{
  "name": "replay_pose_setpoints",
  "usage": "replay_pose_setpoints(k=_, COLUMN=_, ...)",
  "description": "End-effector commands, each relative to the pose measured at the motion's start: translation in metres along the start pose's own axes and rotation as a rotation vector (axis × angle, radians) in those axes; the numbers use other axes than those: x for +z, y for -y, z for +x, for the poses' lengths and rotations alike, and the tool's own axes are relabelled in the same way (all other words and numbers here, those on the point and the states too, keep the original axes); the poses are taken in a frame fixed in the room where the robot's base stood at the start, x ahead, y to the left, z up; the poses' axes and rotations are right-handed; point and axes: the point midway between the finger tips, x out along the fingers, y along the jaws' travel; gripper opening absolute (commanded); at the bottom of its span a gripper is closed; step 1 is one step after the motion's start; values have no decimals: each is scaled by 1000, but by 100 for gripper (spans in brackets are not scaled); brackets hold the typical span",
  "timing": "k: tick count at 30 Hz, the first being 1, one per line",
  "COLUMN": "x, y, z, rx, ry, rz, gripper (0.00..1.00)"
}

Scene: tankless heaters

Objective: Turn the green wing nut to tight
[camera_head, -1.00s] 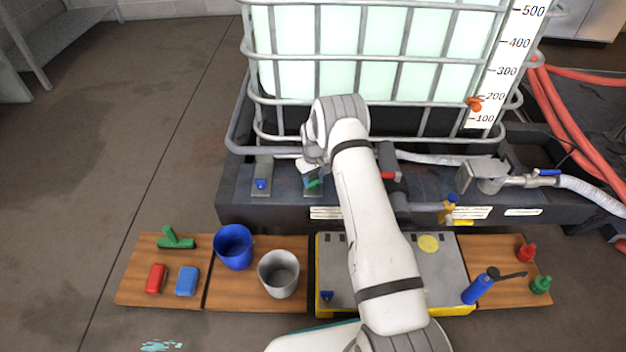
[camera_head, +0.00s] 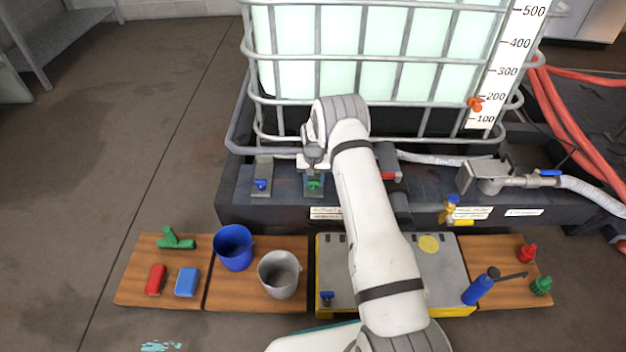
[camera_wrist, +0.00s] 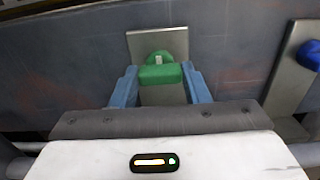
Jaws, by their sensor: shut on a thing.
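The green wing nut (camera_head: 314,184) sits on a small grey plate on the dark front ledge below the tank. In the wrist view the wing nut (camera_wrist: 161,72) lies crosswise on its metal plate (camera_wrist: 172,40). My gripper (camera_head: 313,174) is at the nut from above. Its two blue fingers are on either side of the green wings in the wrist view (camera_wrist: 160,82), shut on them. The fingertips are partly hidden in the head view.
A blue wing nut (camera_head: 261,185) is on a similar plate to the left. A red-handled part (camera_head: 388,175) is just right of my arm. Boards below hold a blue bucket (camera_head: 233,247), a grey bucket (camera_head: 279,274) and loose parts. The tank's cage stands close behind.

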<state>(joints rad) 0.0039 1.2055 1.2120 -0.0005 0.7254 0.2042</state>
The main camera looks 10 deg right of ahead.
Motion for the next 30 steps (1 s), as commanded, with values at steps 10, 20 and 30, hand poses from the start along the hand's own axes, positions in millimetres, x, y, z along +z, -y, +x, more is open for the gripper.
replay_pose_setpoints(k=10, x=-3, y=1, z=-2, rx=-3, ry=-9, rz=5, gripper=19)
replay_pose_setpoints(k=20, x=-1, y=0, z=-1, rx=-1, ry=-4, rz=4, gripper=64)
replay_pose_setpoints(k=30, x=-1, y=0, z=-8, rx=-1, ry=-2, rz=4, gripper=64)
